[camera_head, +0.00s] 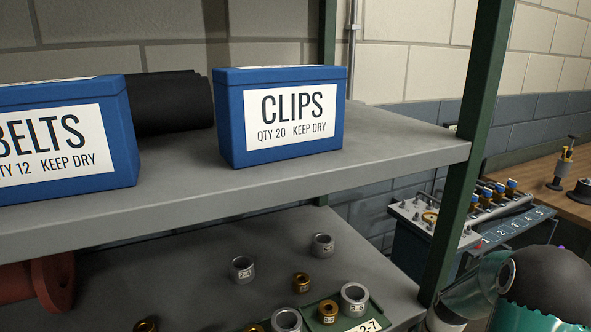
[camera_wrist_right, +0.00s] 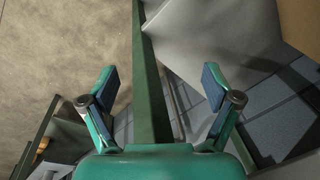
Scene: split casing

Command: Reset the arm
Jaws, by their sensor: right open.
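My right arm (camera_head: 520,290) shows at the lower right of the head view, beside the shelf's green post; its gripper fingers are not visible there. In the right wrist view my right gripper (camera_wrist_right: 160,92) has its two teal fingers spread wide apart. Nothing is between them. The green post (camera_wrist_right: 147,80) runs up the picture behind the gap, and I cannot tell how far away it is. My left gripper is in neither view.
Blue boxes marked BELTS (camera_head: 60,140) and CLIPS (camera_head: 280,115) stand on the grey upper shelf (camera_head: 300,190). Several metal rings (camera_head: 243,269) lie on the shelf below. A green post (camera_head: 470,150) bounds the shelf. A wooden bench (camera_head: 560,180) is at the right.

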